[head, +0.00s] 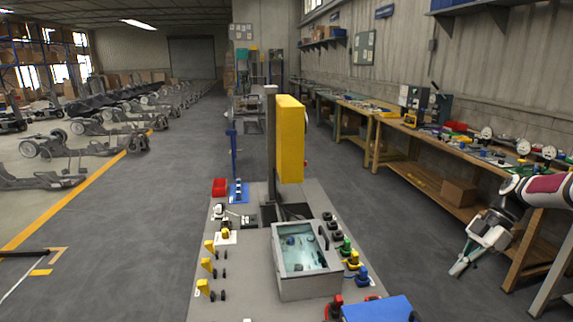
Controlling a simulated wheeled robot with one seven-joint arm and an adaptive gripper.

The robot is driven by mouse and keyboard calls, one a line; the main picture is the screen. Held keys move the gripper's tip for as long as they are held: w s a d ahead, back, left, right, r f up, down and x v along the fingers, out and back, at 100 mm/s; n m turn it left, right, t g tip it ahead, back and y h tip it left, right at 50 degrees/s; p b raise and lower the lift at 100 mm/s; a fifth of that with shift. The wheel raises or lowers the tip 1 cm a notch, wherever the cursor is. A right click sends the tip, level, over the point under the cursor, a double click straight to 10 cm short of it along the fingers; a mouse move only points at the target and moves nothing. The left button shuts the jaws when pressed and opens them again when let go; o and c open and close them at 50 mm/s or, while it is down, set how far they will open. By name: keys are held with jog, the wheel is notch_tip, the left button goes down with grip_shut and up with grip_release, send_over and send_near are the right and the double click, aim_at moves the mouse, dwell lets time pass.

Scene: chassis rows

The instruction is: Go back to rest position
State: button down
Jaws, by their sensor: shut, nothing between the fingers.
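My gripper (460,270) hangs at the right side of the head view, pointing down and to the left. Its fingers are together, with nothing seen between them. It is over the floor, between the grey work table (240,294) and the wall bench (490,172), and appears apart from both. My arm comes in from the right edge above it.
The grey table holds a clear-lidded box (302,258), several yellow, green and blue parts, a blue block (378,309) at the front and a tall yellow panel (290,138). Chassis rows (95,135) stand at left. Floor aisles on both sides look clear.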

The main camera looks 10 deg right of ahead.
jog(key=s+a+r+m+h, duration=0.2)
jog(key=a+r+m+h, duration=0.1)
jog(key=a+r, duration=0.6)
jog(key=s+a+r+m+h, duration=0.2)
jog(key=a+r+m+h, duration=0.2)
jog(key=a+r, duration=0.5)
jog(key=s+a+m+t, duration=0.3)
jog(key=s+a+m, duration=0.2)
jog(key=s+a, duration=0.2)
jog(key=s+a+r+m+t, duration=0.1)
jog(key=s+a+m, duration=0.4)
jog(key=s, duration=0.6)
jog(key=shift+s+a+r+t, duration=0.15)
jog(key=shift+s+a+t, duration=0.25)
jog(key=shift+a+t, duration=0.5)
